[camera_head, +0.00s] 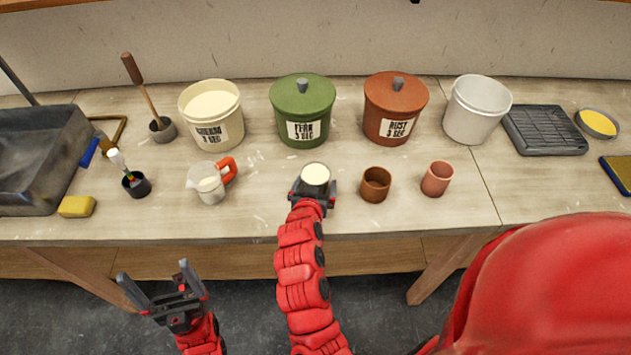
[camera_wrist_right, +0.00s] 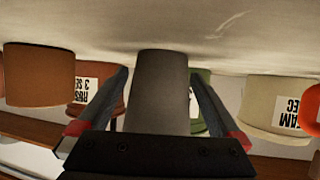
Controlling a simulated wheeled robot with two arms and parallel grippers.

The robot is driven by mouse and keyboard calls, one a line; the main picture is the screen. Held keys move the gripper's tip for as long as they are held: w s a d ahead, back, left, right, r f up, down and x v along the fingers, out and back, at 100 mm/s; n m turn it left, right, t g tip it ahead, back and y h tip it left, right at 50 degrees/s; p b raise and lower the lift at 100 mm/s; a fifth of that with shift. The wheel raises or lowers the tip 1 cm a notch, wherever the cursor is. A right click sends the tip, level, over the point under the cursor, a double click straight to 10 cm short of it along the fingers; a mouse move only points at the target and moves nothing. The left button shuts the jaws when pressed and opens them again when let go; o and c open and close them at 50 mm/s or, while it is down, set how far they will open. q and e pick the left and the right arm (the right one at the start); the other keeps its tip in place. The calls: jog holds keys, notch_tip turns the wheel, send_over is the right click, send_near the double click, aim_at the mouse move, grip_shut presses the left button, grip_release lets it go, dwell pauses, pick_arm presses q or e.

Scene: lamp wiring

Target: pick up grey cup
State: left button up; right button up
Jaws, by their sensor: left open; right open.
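The grey cup (camera_head: 316,176) stands upright on the bench, with a pale cream fill or inside showing at its top. In the right wrist view, where the scene appears upside down, the grey cup (camera_wrist_right: 161,88) is between the two fingers of my right gripper (camera_wrist_right: 160,105). My right gripper (camera_head: 314,190) is open with a finger on each side of the cup; gaps to the cup show near the fingertips. My left gripper (camera_head: 165,285) is open and empty, in front of the bench edge at lower left.
A brown cup (camera_head: 375,186) and a pinkish cup (camera_head: 437,178) stand to the right. A measuring jug (camera_head: 209,186) with an orange handle is to the left. Lidded green (camera_head: 303,112) and rust (camera_head: 395,110) buckets stand behind. Bare bench lies between the jug and grey cup.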

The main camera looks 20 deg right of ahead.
grip_shut()
dwell(0.3)
jog(key=shift+r, duration=0.1)
